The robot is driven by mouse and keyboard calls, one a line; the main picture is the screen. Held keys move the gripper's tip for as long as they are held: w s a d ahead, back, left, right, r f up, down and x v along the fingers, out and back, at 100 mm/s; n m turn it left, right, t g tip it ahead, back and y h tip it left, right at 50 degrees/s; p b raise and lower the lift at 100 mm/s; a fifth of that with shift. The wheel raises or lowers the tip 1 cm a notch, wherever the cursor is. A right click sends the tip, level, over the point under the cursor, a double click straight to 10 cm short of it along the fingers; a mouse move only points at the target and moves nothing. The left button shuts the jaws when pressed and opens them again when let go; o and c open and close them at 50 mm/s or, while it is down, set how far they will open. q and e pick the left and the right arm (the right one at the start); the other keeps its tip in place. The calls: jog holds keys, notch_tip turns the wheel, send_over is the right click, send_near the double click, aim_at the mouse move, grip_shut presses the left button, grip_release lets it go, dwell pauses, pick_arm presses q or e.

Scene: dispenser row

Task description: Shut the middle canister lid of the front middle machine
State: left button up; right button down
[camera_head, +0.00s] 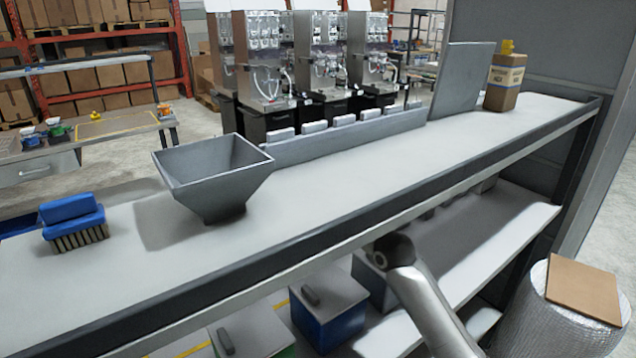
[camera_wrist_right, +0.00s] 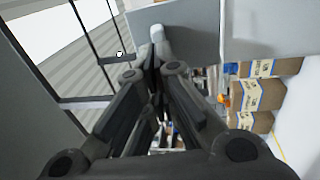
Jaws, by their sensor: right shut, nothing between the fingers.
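A row of three dispensing machines stands beyond the counter in the head view: a left one (camera_head: 264,62), a middle one (camera_head: 322,58) and a right one (camera_head: 369,50). Each has clear canisters in its upper part. White panels show above them at the picture's top edge. The canister lids are too small and cut off to tell whether any is open. My right gripper (camera_wrist_right: 154,62) is shut and empty in the right wrist view, its fingers together, pointing toward a grey panel. No machine can be made out clearly there. My left gripper is not in view.
The long counter (camera_head: 350,165) lies between me and the machines. On it are a grey hopper (camera_head: 213,178), a blue brush (camera_head: 73,222), an upright grey panel (camera_head: 460,80) and a carton (camera_head: 504,82). Lidded bins (camera_head: 328,305) sit on the shelf below.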

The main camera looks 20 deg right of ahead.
jog(key=w+r+g+p, duration=0.1)
jog(key=p, duration=0.2)
jog(key=w+a+r+p, duration=0.1)
jog(key=w+p, duration=0.1)
jog(key=p, duration=0.1)
jog(key=shift+r+g+h, duration=0.25)
jog(key=shift+g+h, duration=0.15)
jog(key=shift+r+x, duration=0.1)
jog(key=shift+x, duration=0.85)
jog(key=shift+r+x, duration=0.15)
jog(key=shift+x, duration=0.8)
jog(key=shift+w+a+f, duration=0.2)
jog(key=shift+w, duration=0.3)
jog(key=shift+w+a+f, duration=0.2)
jog(key=shift+w+a, duration=0.05)
jog(key=shift+w, duration=0.25)
jog(key=shift+w+a+f, duration=0.2)
jog(key=shift+w, duration=0.3)
